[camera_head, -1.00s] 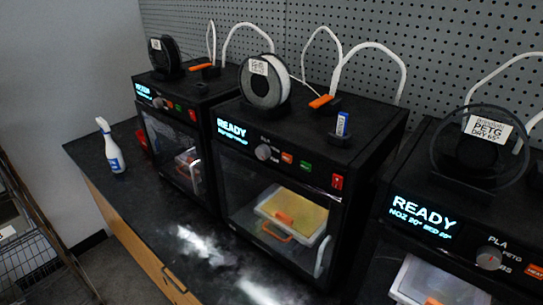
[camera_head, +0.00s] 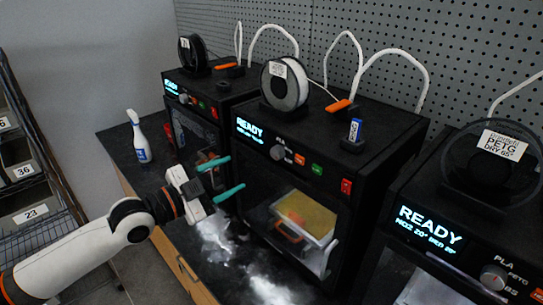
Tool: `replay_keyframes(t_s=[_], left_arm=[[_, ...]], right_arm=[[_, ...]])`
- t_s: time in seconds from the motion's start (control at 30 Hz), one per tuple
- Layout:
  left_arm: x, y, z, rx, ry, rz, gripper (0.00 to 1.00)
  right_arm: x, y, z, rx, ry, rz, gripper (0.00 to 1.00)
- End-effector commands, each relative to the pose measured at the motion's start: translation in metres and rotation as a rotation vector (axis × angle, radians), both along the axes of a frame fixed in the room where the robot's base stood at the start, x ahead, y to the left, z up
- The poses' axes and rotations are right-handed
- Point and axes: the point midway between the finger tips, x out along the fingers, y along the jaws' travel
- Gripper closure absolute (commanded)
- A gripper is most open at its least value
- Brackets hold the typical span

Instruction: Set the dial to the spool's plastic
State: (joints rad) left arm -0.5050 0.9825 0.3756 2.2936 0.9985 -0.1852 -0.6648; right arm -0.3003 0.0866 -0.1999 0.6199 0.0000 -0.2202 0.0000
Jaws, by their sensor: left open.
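The middle printer's dial (camera_head: 277,152) is a small grey knob on its front panel, right of the lit READY screen (camera_head: 251,131). A spool (camera_head: 284,85) of white filament with a small label, too small to read, stands on top of that printer. The right printer has its own dial (camera_head: 493,277), with PLA and PETG lettering around it, and a dark spool (camera_head: 458,165) whose label (camera_head: 497,144) reads PETG, DRY 65°. My left gripper (camera_head: 238,174) is open and empty, its teal fingers in front of the middle printer, left of and below its dial. My right gripper is out of view.
Beside the middle dial are an orange button (camera_head: 299,159), a green button (camera_head: 317,169) and a red switch (camera_head: 346,186). A blue stick (camera_head: 355,129) stands on top. A third printer (camera_head: 190,110) and a spray bottle (camera_head: 138,137) are at left. A wire rack (camera_head: 50,228) stands far left.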

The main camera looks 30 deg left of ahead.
Motion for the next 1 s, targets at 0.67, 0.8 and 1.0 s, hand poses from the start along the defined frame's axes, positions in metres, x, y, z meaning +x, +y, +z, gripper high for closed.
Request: replay_keyframes(t_s=[0.67,0.8,1.0], left_arm=[[0.076,-0.033,0.004,-0.004,-0.003,-0.001,0.49],[0.092,-0.039,0.003,-0.004,0.000,0.001,0.49],[0.103,-0.045,0.001,-0.001,0.000,-0.002,0.49]], right_arm=[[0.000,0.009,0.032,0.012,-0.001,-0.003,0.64],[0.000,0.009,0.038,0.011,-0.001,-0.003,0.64],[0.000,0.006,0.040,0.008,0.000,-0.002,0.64]])
